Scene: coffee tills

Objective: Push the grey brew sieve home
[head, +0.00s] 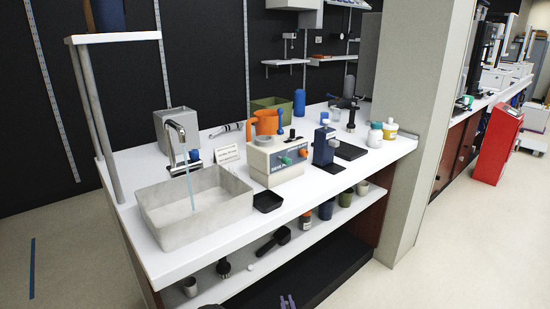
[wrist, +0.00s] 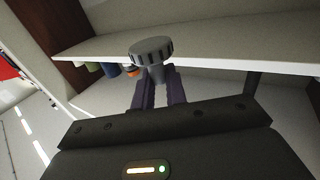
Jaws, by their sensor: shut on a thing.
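My gripper (wrist: 156,92) is shut on a grey round piece with a ribbed rim (wrist: 151,47), which looks like the grey brew sieve. The narrower part below its rim sits between the two dark fingers, and the wide head stands out past the fingertips. In the head view only the purple-grey fingertips (head: 288,301) show at the bottom edge, low in front of the counter; the piece cannot be made out against the dark there.
A grey sink (head: 195,208) fills the counter's left part. A small black tray (head: 268,201) and a blue device (head: 324,147) flank the machine. The lower shelf (head: 230,286) holds a black-handled tool (head: 274,240) and several cups and jars.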

